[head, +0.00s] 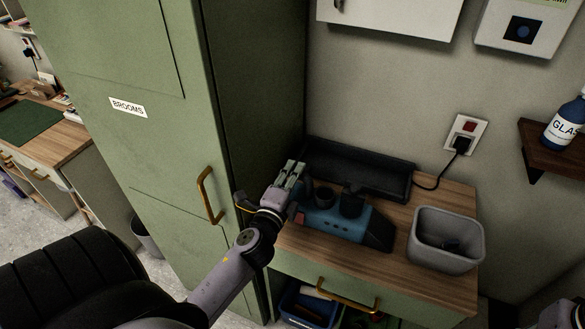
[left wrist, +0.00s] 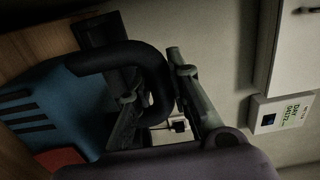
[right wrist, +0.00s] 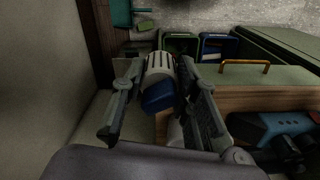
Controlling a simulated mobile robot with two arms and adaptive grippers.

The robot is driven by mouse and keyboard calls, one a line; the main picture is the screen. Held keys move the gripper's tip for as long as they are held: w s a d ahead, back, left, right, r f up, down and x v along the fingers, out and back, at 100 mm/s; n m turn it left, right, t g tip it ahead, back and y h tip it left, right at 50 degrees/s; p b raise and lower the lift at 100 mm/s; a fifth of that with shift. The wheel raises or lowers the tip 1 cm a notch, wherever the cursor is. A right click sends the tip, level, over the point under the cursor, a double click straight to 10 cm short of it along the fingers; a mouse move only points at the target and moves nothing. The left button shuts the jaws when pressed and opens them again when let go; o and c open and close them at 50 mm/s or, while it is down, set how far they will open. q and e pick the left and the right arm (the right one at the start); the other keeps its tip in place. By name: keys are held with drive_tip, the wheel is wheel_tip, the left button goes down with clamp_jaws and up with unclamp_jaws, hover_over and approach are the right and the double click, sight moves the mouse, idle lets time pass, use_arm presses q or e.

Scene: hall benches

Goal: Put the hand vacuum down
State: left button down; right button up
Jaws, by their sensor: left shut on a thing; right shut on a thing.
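The hand vacuum (head: 345,222) has a blue body and dark parts. It is on or just above the wooden bench top (head: 440,200); I cannot tell if it touches. My left gripper (head: 292,172) is at its left end. In the left wrist view, my left gripper (left wrist: 152,62) is shut on the vacuum's black looped handle (left wrist: 150,65); the blue body (left wrist: 60,95) shows at left. My right gripper (right wrist: 158,65) is shut on a white container with a blue end (right wrist: 158,95). The vacuum also shows in the right wrist view (right wrist: 270,127).
A black tray (head: 350,168) lies behind the vacuum by the wall. A plug with a cable (head: 462,144) is in the wall socket. A tall green cabinet (head: 150,150) borders the bench at left.

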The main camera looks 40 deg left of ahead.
use_arm(q)
drive_tip(key=shift+w, duration=0.1)
drive_tip(key=shift+f, duration=0.2)
use_arm(e)
drive_tip(key=shift+f, duration=0.15)
use_arm(q)
drive_tip(key=c, duration=1.9)
unclamp_jaws()
drive_tip(key=shift+f, duration=0.15)
drive_tip(key=o, duration=0.4)
